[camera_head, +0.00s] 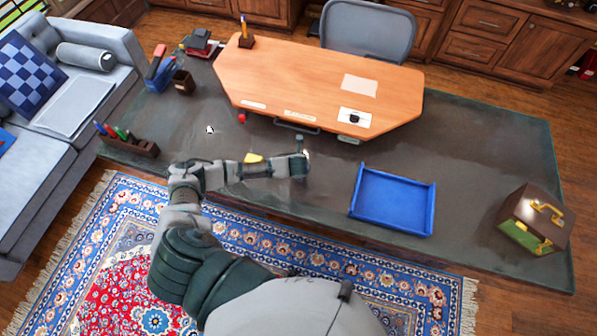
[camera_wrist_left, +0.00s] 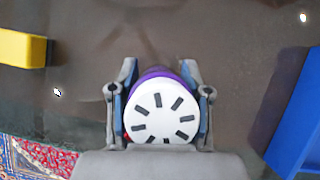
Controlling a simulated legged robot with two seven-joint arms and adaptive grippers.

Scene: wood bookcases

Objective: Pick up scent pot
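The scent pot (camera_wrist_left: 160,112) shows in the left wrist view as a purple round pot with a white lid that has several dark slots. My left gripper (camera_wrist_left: 159,85) has one finger on each side of it, with the blue pads against its sides, and looks shut on it. In the head view my left gripper (camera_head: 301,162) is over the dark table, and only a small pale bit of the pot shows by its fingers. I cannot tell whether the pot is off the table. My right gripper is not in view.
A blue tray (camera_head: 393,228) stands right of the gripper, and a yellow block (camera_head: 253,158) lies left of it. The wooden desk board (camera_head: 300,75) is behind. A brown case (camera_head: 534,219) stands at the far right, and a pen holder (camera_head: 128,143) at the left.

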